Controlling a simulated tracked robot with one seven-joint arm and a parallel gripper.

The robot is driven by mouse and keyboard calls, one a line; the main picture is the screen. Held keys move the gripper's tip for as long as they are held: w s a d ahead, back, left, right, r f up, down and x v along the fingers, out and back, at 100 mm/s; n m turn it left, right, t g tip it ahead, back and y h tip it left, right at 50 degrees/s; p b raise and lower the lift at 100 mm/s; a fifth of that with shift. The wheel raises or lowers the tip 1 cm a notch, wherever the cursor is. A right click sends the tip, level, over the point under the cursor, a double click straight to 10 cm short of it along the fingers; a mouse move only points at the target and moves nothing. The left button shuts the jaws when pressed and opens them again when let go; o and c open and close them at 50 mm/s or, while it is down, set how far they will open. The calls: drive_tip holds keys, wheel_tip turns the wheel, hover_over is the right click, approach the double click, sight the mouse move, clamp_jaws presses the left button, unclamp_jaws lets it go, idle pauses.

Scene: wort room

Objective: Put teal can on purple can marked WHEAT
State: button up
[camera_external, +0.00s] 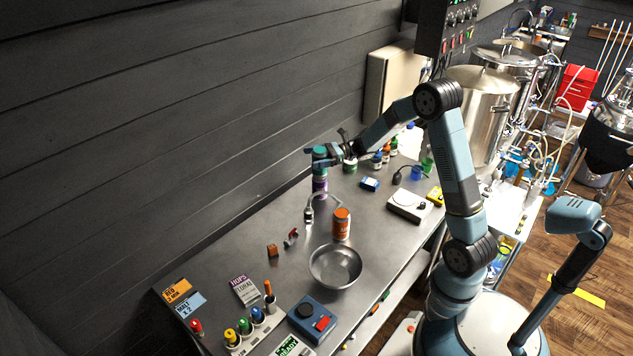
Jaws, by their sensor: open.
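The teal can (320,153) stands upright directly above the purple can (320,184), at the wall side of the steel bench. The two look stacked, the teal one on top. Any marking on the purple can is too small to read. My gripper (317,157) is open at the height of the teal can, with its fingers at the can's sides. The fingers partly hide the can, and I cannot tell whether they touch it.
An orange can (341,223) and a metal bowl (335,266) stand nearer on the bench (222,257). A green can (350,165) stands right of the stack. A small tap (309,213) is just in front. The dark wall (180,110) runs close behind.

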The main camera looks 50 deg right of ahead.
drive_tip(key=v, duration=1.2)
drive_tip(key=s+a+r+n+g+h, duration=0.2)
drive_tip(key=s+a+r+n+g, duration=0.15)
drive_tip(key=s+a+n, duration=0.35)
drive_tip(key=s+a+r+n+g+h, duration=0.25)
drive_tip(key=s+a+n+g, duration=0.2)
drive_tip(key=s, duration=0.55)
drive_tip(key=s+d+r+n+t+h, duration=0.1)
drive_tip(key=s+n+t+h, duration=0.1)
drive_tip(key=s+n+h, duration=0.3)
drive_tip(key=s+d+r+n+t+h, duration=0.1)
drive_tip(key=s+d+n+t+h, duration=0.1)
drive_tip(key=s+n+h, duration=0.3)
drive_tip(key=s+n, duration=0.3)
drive_tip(key=s, duration=0.4)
drive_tip(key=shift+s+d+h, duration=0.3)
drive_tip(key=shift+s+h, duration=0.05)
drive_tip(key=shift+s, duration=0.05)
